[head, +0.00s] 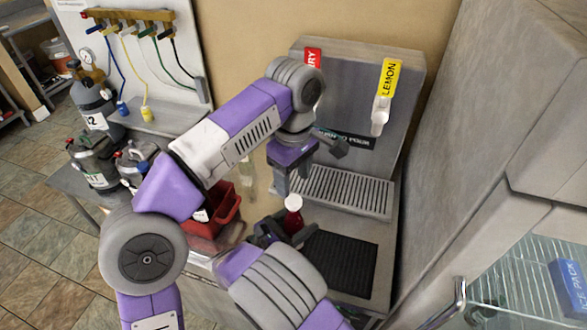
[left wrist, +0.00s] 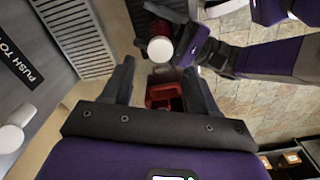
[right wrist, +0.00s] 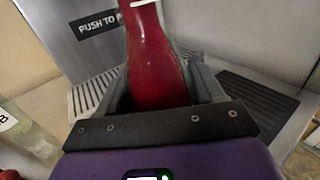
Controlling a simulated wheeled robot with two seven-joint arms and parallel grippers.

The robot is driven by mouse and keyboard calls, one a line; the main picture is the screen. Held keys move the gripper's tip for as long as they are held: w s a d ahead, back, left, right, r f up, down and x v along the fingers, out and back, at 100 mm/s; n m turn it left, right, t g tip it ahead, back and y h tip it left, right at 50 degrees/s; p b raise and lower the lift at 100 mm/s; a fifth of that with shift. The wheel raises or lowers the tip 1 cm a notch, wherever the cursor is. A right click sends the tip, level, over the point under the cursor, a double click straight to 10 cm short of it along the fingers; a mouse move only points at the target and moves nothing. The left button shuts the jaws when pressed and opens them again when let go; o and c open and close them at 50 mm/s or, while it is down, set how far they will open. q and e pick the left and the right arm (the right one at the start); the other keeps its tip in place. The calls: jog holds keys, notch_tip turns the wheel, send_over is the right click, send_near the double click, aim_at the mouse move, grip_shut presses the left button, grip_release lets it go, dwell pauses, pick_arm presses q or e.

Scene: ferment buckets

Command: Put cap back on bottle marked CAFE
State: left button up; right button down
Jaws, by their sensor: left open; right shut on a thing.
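A bottle of red liquid (head: 293,221) stands upright in my right gripper (head: 276,232), whose dark fingers close around it, as the right wrist view also shows (right wrist: 155,60). Its top shows as a round white cap or rim (left wrist: 160,50) in the left wrist view; I cannot tell which. No CAFE marking is readable on this bottle. My left gripper (head: 289,182) is open, pointing down above and behind the bottle. In the left wrist view its fingers are spread and empty, with the white top just beyond their tips. No separate loose cap is clearly visible.
A drip grate (head: 345,190) and a dark mat (head: 340,262) lie on the counter. Tap labels read LEMON (head: 389,78) and partly RY. A red bin (head: 226,210) and a pale clear bottle (head: 246,172) are left.

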aim_at(293, 200)
pick_arm(q)
jog(key=shift+f, duration=3.05)
jog(key=shift+c, duration=0.3)
